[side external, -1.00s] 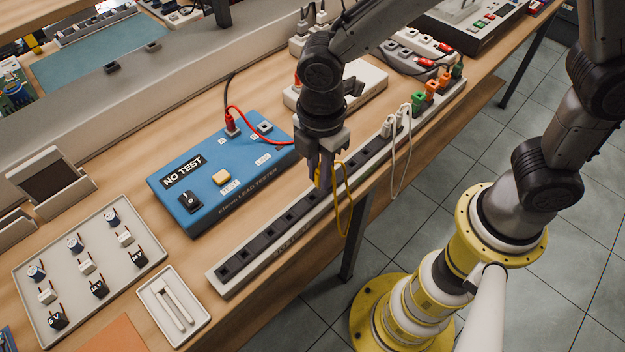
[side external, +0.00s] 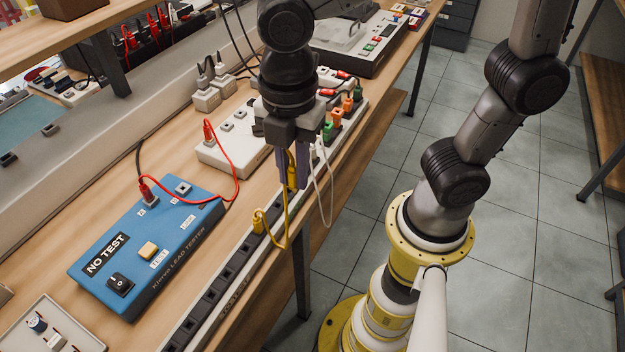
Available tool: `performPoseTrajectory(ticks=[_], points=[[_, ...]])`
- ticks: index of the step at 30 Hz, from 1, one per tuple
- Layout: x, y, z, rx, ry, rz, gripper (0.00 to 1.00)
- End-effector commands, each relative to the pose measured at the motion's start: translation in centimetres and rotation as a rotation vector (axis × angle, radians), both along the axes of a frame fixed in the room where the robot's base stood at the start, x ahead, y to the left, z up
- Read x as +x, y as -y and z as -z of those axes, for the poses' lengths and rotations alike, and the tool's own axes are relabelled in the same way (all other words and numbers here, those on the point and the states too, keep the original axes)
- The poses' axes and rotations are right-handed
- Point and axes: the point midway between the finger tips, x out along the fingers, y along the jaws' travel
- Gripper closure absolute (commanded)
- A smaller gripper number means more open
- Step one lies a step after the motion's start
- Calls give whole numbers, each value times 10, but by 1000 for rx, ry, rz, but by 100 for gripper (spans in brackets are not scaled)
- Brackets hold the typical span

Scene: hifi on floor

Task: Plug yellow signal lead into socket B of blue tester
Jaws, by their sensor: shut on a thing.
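My gripper (side external: 295,176) is shut on a yellow plug (side external: 291,168), held above the long socket strip (side external: 208,302). The yellow lead (side external: 286,232) hangs in a loop from it to a second yellow plug (side external: 259,221) at the strip. The blue tester (side external: 165,255) lies on the bench to the left, apart from my gripper. A red plug (side external: 147,194) stands in one tester socket. The socket to its right (side external: 184,188) looks empty. The socket letters are too small to read surely.
A red cable (side external: 235,180) arches from the tester to a white box (side external: 222,152) behind. White, green and orange plugs (side external: 337,117) crowd the strip's far end. A tray (side external: 38,310) sits at front left. Bare bench shows between tester and strip.

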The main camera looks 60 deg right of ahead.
Motion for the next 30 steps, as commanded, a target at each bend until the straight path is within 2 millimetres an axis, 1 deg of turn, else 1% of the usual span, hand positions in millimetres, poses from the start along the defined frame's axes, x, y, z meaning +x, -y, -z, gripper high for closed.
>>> performPoseTrajectory(ticks=[1,5,6,11,12,16,18,21,24,27,30], points=[[18,-8,-6,-1,-1,-8,100],[65,-26,-19,-1,-2,-25,100],[80,-30,-20,-1,-2,-28,100],[140,-41,-19,-2,-4,-26,100],[155,-43,-17,-2,-4,-23,100],[203,-42,-2,-3,-6,-4,100],[226,-39,9,-3,-6,12,100],[253,-32,29,-2,-5,41,100],[269,-23,49,-1,-5,68,100],[272,-16,63,-1,-2,84,100],[273,-12,71,0,0,93,100]])
